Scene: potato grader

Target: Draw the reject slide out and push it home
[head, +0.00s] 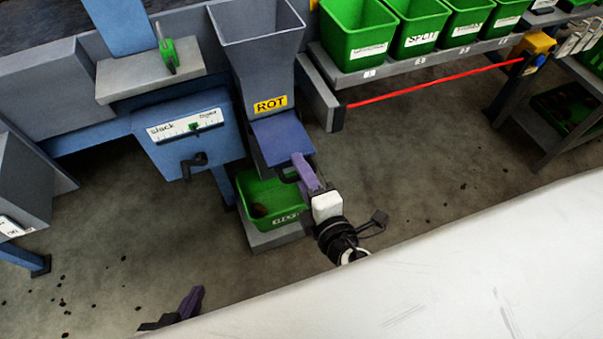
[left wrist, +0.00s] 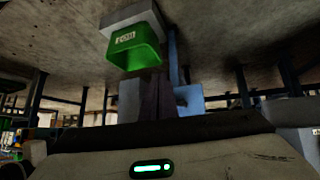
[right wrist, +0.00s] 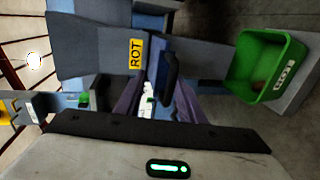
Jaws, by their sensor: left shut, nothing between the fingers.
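The reject slide (head: 280,138) is a blue plate at the foot of the grey hopper marked ROT (head: 270,104). Its black handle (right wrist: 170,78) shows in the right wrist view between the spread purple fingers of my right gripper (right wrist: 158,88), nearer the right-hand finger. In the head view, my right gripper (head: 303,172) is at the slide's front edge and partly hides the handle. Whether a finger touches it I cannot tell. My left gripper (head: 190,302) is shut and empty, low at the left, well away from the slide; its fingers show in the left wrist view (left wrist: 156,100).
A green bin (head: 268,198) stands on a grey base below the slide. A blue box with a scale (head: 188,130) and a black crank (head: 195,164) is to the left. Green bins (head: 358,32) line a shelf at upper right. A white surface (head: 450,270) fills the lower right.

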